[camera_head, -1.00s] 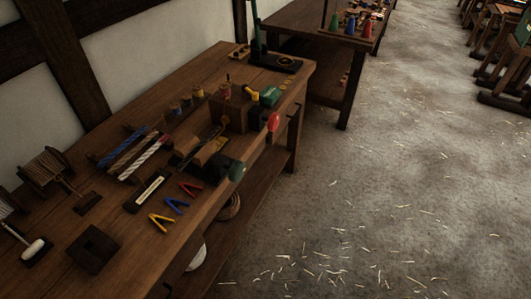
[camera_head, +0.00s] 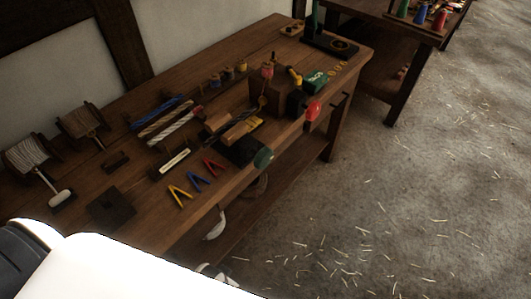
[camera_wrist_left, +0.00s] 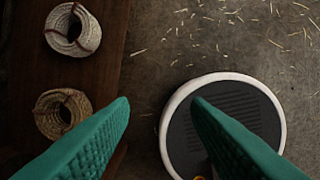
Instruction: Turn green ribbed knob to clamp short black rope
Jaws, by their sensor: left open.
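The green knob (camera_head: 263,158) is on the front of a dark clamp block (camera_head: 240,150) at the bench's front edge in the head view. Its ribs are too small to make out. I cannot pick out the short black rope with certainty. My left gripper (camera_wrist_left: 160,103) shows in the left wrist view as two green textured fingers, wide apart with nothing between them. It hangs over the floor beside the wooden lower shelf, away from the knob. In the head view only my white arm shows at the lower left. My right gripper is in neither view.
The wooden bench (camera_head: 140,222) holds blue, brown and white rope lengths, a red knob (camera_head: 313,110), yellow, blue and red V-shaped pieces, and spools. Rope coils (camera_wrist_left: 73,29) lie on the shelf below. A second table (camera_head: 372,48) stands behind; the floor at right is open, with scattered straw.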

